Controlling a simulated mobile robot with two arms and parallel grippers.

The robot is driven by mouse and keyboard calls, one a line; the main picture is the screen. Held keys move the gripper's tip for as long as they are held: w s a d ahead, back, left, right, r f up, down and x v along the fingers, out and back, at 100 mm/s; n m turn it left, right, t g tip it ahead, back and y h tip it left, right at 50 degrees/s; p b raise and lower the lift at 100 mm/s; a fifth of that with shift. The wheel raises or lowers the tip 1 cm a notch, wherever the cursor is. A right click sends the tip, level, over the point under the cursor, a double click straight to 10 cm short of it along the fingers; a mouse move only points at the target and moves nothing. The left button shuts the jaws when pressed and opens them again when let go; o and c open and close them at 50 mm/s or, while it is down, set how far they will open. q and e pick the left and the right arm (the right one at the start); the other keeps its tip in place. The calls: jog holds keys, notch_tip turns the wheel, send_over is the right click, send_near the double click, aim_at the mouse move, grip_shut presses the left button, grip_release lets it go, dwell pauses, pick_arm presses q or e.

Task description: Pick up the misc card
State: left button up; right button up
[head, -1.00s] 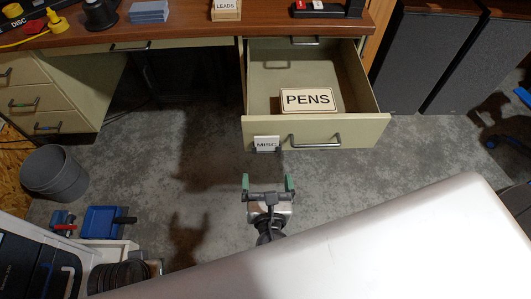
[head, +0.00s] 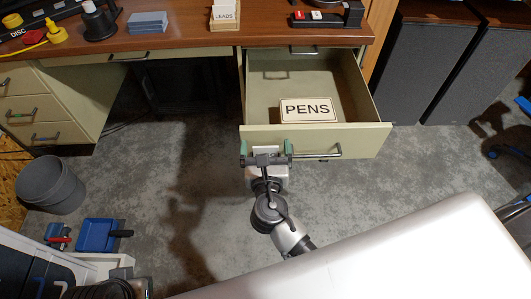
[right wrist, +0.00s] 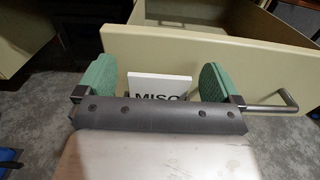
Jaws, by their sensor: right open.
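The misc card (right wrist: 160,88) is a small white card with black "MISC" lettering. It stands at the left part of the open drawer's cream front (head: 350,143). In the right wrist view it sits between the two green fingertips of my right gripper (right wrist: 158,86), with a gap on each side. The lower part of the card is hidden by the gripper body. In the head view my right gripper (head: 265,149) is open at the drawer front and covers most of the card. My left gripper is not in view.
A card reading "PENS" (head: 308,109) lies inside the open drawer. The drawer's bar handle (head: 325,153) is just right of my right gripper. The wooden desk top (head: 190,38) is behind, with a "LEADS" card holder (head: 225,14). Open floor lies to the left.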

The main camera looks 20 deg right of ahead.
jog(key=shift+w, duration=0.2)
jog(key=c, duration=1)
